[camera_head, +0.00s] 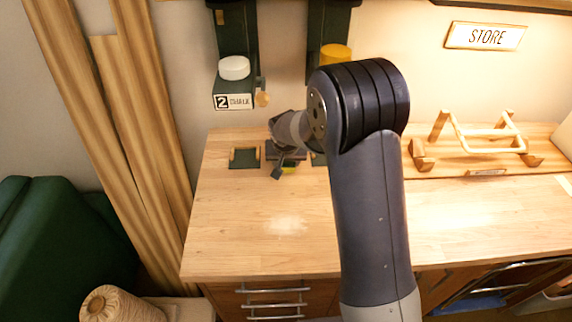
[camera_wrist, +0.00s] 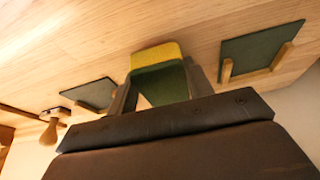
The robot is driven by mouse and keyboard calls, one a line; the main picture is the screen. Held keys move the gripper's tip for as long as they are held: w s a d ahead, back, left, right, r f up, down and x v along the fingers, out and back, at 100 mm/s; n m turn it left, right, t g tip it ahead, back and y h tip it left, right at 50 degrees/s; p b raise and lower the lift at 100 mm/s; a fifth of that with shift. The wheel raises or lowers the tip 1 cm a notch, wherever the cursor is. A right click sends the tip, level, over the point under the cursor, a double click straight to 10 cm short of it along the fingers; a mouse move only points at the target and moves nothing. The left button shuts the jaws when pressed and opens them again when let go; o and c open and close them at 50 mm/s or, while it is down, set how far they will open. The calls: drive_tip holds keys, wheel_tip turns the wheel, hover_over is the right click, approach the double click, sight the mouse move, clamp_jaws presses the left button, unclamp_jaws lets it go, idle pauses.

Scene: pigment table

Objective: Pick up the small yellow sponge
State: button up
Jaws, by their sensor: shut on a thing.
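The small yellow sponge (camera_wrist: 157,57) has a yellow face and a dark green layer. In the wrist view it sits between the two fingers of my gripper (camera_wrist: 163,85), which is shut on it. My arm and wrist hide part of that area. I cannot tell whether the sponge touches the tabletop.
A dark green pad with wooden edging (camera_head: 245,158) lies left of my gripper; another pad (camera_wrist: 262,50) is on its other side. A chalk dispenser (camera_head: 234,92) hangs above. A wooden rack (camera_head: 487,140) stands at right. The front tabletop (camera_head: 240,230) is clear.

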wheel_tip(320, 180, up, 6)
drive_tip(key=shift+f+b, duration=0.1)
drive_tip(key=shift+b, duration=0.65)
drive_tip(key=s+b, duration=0.5)
drive_tip(key=s, duration=1.4)
drive_tip(key=shift+s+f, duration=0.15)
drive_tip(key=shift+s, duration=0.15)
drive_tip(key=o, duration=0.4)
drive_tip(key=c, duration=0.4)
drive_tip(key=shift+o, duration=0.2)
drive_tip(key=shift+w, duration=0.15)
